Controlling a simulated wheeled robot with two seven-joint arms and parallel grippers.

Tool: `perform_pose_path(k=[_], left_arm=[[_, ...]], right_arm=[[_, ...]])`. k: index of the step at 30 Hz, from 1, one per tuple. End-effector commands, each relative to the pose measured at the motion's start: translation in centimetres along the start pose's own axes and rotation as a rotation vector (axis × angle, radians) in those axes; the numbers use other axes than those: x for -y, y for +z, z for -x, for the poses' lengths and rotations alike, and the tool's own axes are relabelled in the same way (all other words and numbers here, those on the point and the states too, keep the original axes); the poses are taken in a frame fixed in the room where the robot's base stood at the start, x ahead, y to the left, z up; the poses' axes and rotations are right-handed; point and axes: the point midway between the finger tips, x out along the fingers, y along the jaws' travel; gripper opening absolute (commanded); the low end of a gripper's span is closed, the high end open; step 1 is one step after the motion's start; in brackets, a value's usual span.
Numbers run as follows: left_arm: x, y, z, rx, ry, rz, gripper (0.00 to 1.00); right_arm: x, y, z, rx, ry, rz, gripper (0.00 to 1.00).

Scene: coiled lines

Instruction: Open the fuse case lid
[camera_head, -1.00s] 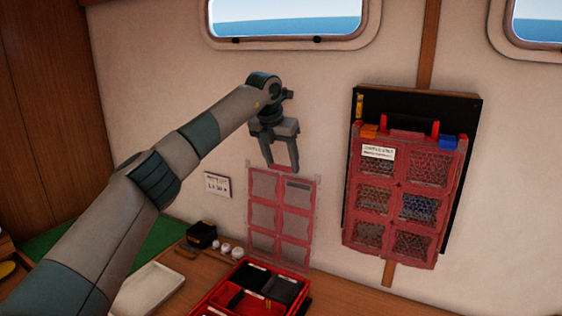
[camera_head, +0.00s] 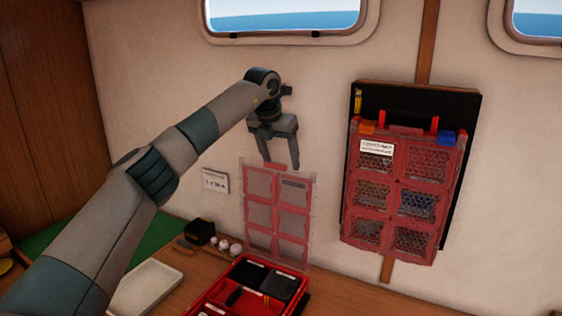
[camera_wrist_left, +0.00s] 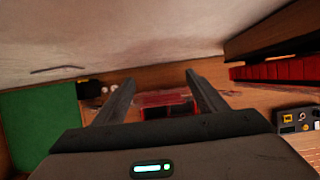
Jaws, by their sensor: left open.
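The fuse case (camera_head: 222,297) appears to be the red compartment box on the bench, cut off by the lower picture edge. A clear panel with red-edged windows, which looks like its lid (camera_head: 278,209), stands upright behind it, near the wall. I cannot see the hinge clearly. My left gripper (camera_head: 281,163) is open and empty, its fingers pointing down at the lid's top edge; I cannot tell whether they touch. In the left wrist view, red parts of the case (camera_wrist_left: 165,99) show between the spread fingers (camera_wrist_left: 160,80). My right gripper is out of view.
A black wall board (camera_head: 462,110) holds a red-framed mesh rack (camera_head: 395,190) at right. On the bench are a white tray (camera_head: 147,287), a small black box (camera_head: 200,231) and white round pieces (camera_head: 223,244). A card (camera_head: 215,181) hangs on the wall.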

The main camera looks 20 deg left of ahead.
Motion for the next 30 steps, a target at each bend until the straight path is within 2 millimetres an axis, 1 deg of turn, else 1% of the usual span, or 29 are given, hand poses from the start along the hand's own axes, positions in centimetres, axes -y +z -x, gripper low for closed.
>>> perform_pose_path(k=[5,8,15,21,24,27,30], left_arm=[[0.0,0.0,1.7,0.003,0.001,0.0,0.66],[0.0,0.1,3.2,0.004,0.001,0.0,0.66],[0.1,0.1,8.0,0.001,0.001,-0.001,0.66],[0.2,0.2,12.1,-0.001,0.0,-0.001,0.66],[0.2,0.1,13.7,-0.003,0.0,-0.001,0.66],[0.2,0.2,15.0,-0.005,-0.001,-0.002,0.66],[0.2,0.2,15.8,-0.006,-0.001,-0.003,0.66]], right_arm=[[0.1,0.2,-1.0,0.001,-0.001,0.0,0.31],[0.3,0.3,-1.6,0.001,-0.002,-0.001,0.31],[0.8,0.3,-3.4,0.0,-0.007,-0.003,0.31],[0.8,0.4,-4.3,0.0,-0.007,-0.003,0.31],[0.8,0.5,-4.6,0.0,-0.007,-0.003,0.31],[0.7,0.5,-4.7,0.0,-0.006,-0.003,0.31],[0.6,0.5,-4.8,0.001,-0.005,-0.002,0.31]])
